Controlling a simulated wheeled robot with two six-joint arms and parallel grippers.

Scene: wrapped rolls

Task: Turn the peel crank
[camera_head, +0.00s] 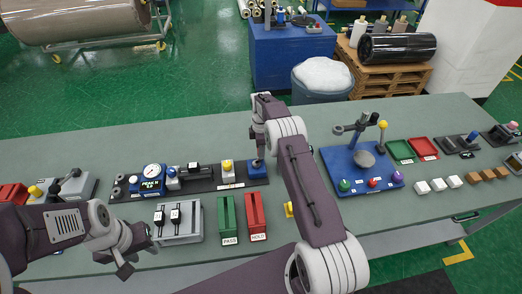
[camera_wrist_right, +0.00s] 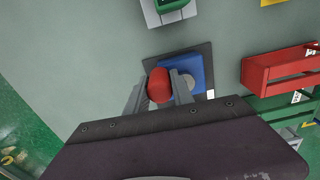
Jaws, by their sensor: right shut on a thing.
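The peel tester's long dark base (camera_head: 205,182) lies on the table in the head view, with a round gauge (camera_head: 152,171) near its left end. A blue block (camera_head: 257,170) stands at its right end and also shows in the right wrist view (camera_wrist_right: 198,66). My right gripper (camera_head: 257,153) is over this block. In the right wrist view its fingers (camera_wrist_right: 159,92) are shut on a red crank knob (camera_wrist_right: 160,81) beside the block. The rest of the crank is hidden. My left gripper (camera_head: 126,266) hangs empty near the table's front left; its finger opening is unclear.
A green PASS bin (camera_head: 227,218) and a red HOLD bin (camera_head: 255,214) stand in front of the tester, beside a grey rack (camera_head: 177,221). A blue stand (camera_head: 362,172) is to the right. Free tabletop lies behind the tester.

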